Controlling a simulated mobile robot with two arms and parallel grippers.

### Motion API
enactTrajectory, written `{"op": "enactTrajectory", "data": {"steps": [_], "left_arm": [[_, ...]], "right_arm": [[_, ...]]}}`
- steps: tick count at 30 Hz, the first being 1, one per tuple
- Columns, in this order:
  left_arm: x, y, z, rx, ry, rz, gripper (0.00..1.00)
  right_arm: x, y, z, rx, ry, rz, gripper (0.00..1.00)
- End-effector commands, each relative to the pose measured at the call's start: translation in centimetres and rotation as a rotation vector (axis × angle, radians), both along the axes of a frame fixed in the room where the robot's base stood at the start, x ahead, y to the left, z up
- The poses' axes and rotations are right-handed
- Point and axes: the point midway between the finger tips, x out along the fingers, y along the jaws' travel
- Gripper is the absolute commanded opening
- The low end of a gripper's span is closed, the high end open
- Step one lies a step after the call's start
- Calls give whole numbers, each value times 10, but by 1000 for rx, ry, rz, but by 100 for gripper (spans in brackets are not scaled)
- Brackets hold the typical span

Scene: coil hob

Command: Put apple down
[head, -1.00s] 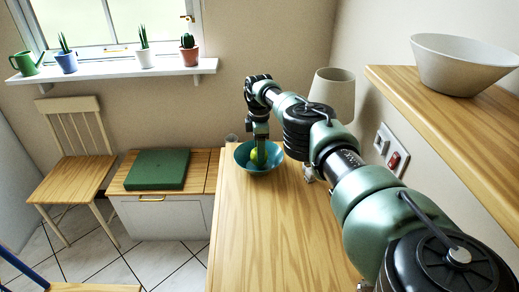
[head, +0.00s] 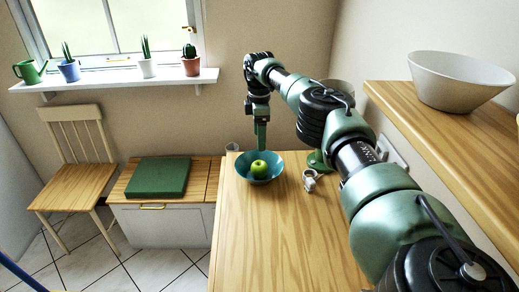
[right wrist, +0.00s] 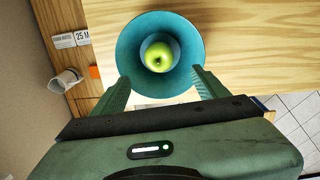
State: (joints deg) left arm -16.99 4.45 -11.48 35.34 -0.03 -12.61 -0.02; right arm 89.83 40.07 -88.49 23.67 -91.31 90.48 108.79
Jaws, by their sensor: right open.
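The green apple (head: 259,168) lies in the teal bowl (head: 275,177) on the wooden counter. In the right wrist view the apple (right wrist: 158,57) sits inside the bowl (right wrist: 128,50), between and beyond my fingertips. My right gripper (head: 260,140) is above the bowl, pointing down. It also shows in the right wrist view (right wrist: 160,82), open and empty, apart from the apple. My left gripper is not in view; part of my left arm may be out of frame.
A small metallic object (head: 310,179) and a lamp (head: 340,92) stand right of the bowl, the lamp partly behind my arm. A glass (head: 232,147) is behind the bowl. A shelf (head: 440,125) with a white bowl (head: 455,82) juts out at right. The front counter is clear.

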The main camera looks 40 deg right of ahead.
Motion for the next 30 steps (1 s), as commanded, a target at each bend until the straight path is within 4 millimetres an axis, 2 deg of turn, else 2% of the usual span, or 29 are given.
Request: {"op": "enactTrajectory", "data": {"steps": [3,9,30], "left_arm": [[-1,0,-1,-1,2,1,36],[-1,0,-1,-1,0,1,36],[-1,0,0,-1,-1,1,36]], "right_arm": [[1,0,19,-1,-2,0,74],[0,0,31,0,0,0,74],[0,1,31,1,1,1,74]]}}
